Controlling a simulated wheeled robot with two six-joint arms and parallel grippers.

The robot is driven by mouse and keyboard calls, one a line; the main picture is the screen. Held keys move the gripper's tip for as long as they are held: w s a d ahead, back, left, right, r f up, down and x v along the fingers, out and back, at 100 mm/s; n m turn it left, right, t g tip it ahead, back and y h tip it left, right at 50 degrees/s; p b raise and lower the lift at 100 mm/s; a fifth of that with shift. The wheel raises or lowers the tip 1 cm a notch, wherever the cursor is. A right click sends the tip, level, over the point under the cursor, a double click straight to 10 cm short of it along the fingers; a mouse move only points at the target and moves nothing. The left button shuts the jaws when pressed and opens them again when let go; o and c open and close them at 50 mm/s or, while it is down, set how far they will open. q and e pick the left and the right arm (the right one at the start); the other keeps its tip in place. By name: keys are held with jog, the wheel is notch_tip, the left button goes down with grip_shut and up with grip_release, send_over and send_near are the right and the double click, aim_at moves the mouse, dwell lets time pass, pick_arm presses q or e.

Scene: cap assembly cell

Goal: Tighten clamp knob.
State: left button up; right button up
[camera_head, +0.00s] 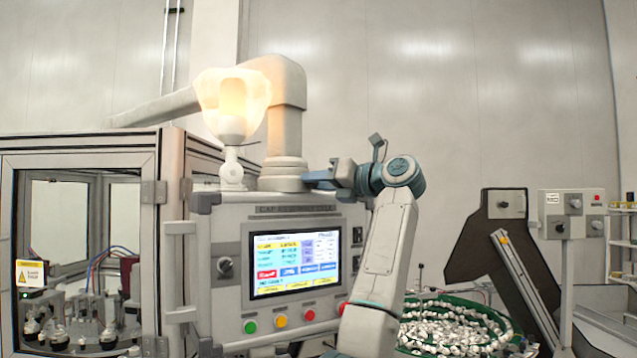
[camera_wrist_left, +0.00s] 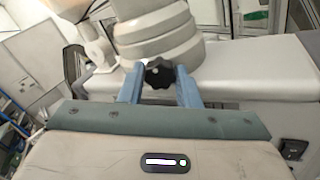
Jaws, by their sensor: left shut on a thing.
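The clamp knob (camera_wrist_left: 158,74) is a black lobed knob at the base of the pale ringed pipe collar (camera_wrist_left: 160,35), in the left wrist view. My left gripper (camera_wrist_left: 159,70) has its two blue fingers on either side of the knob and is shut on it. In the head view my left gripper (camera_head: 309,179) reaches left to the foot of the collar (camera_head: 286,172), above the control panel. The knob cannot be made out there. My right gripper is in neither view.
The machine cabinet below carries a lit touchscreen (camera_head: 295,262), a rotary switch (camera_head: 225,266) and coloured push buttons (camera_head: 281,321). A glowing lamp (camera_head: 233,100) stands just left of the collar. A green bowl (camera_head: 512,334) of white caps lies to the right.

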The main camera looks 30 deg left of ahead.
pick_arm(q)
jog(key=shift+m, duration=0.4)
jog(key=o, duration=0.9)
jog(key=shift+o, duration=0.4)
jog(key=shift+s, duration=0.15)
